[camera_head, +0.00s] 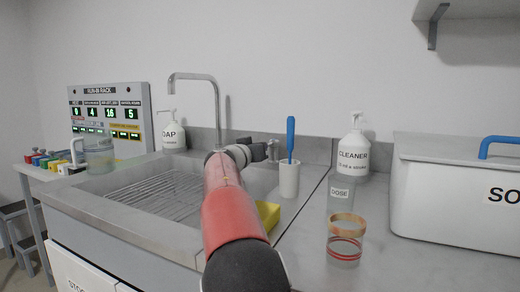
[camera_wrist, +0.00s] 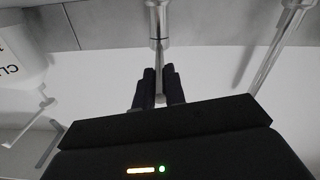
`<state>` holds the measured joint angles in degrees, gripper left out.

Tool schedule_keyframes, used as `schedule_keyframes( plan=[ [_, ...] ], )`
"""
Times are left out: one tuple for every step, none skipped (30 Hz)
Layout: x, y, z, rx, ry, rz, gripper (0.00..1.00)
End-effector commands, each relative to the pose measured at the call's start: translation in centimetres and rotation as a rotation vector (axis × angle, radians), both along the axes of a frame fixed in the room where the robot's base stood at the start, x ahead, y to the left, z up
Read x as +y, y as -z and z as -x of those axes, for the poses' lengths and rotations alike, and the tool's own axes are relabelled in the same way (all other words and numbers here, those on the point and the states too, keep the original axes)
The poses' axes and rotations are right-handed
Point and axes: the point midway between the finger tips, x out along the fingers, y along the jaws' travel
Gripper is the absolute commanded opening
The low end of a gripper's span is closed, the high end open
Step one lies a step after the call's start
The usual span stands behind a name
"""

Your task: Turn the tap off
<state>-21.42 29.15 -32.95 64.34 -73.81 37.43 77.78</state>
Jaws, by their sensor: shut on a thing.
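The tap's tall chrome spout (camera_head: 193,76) arches over the steel sink at the back wall, and its pipe also shows in the wrist view (camera_wrist: 275,50). The tap's handle (camera_wrist: 157,20) is a chrome body with a thin lever. My gripper (camera_wrist: 158,88) is shut on this lever, with its dark fingers on either side. In the head view my gripper (camera_head: 266,150) is at the back edge of the sink, right of the spout. My red arm reaches over the sink and hides part of it. I cannot tell whether water runs from the spout.
Close right of my gripper stands a white cup with a blue-handled brush (camera_head: 289,175). A cleaner bottle (camera_head: 352,150), a dose glass (camera_head: 344,235) and a white bin (camera_head: 455,205) are farther right. A soap bottle (camera_head: 172,135) and a jug (camera_head: 97,153) are left. A yellow sponge (camera_head: 267,214) lies beside my arm.

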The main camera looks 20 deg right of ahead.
Motion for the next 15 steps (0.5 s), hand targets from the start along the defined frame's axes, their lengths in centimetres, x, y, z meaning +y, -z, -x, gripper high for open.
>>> schedule_keyframes(
  plan=[
    [0.03, -0.20, 0.02, -0.002, -0.001, 0.002, 0.00],
    [0.03, -0.20, 0.02, -0.002, -0.001, 0.002, 0.16],
    [0.04, -0.19, 0.02, -0.002, -0.001, 0.002, 0.21],
    [0.04, -0.18, 0.02, -0.002, -0.002, 0.002, 0.25],
    [0.04, -0.17, 0.02, -0.002, -0.002, 0.002, 0.29],
    [0.04, -0.15, 0.01, -0.002, -0.002, 0.002, 0.34],
    [0.03, -0.14, 0.01, -0.001, -0.001, 0.001, 0.34],
    [0.03, -0.13, 0.01, -0.001, -0.001, 0.001, 0.34],
    [0.03, -0.11, 0.01, -0.001, -0.001, 0.001, 0.34],
    [0.03, -0.10, 0.01, -0.001, -0.001, 0.001, 0.34],
    [0.03, -0.10, 0.01, -0.001, -0.001, 0.001, 0.34],
    [0.02, -0.09, 0.01, -0.001, -0.001, 0.001, 0.34],
    [0.03, -0.08, 0.01, -0.001, -0.001, 0.001, 0.34],
    [0.06, -0.06, 0.03, -0.001, -0.001, 0.001, 0.34],
    [0.17, -0.02, 0.12, -0.001, -0.001, 0.001, 0.34]
  ],
)
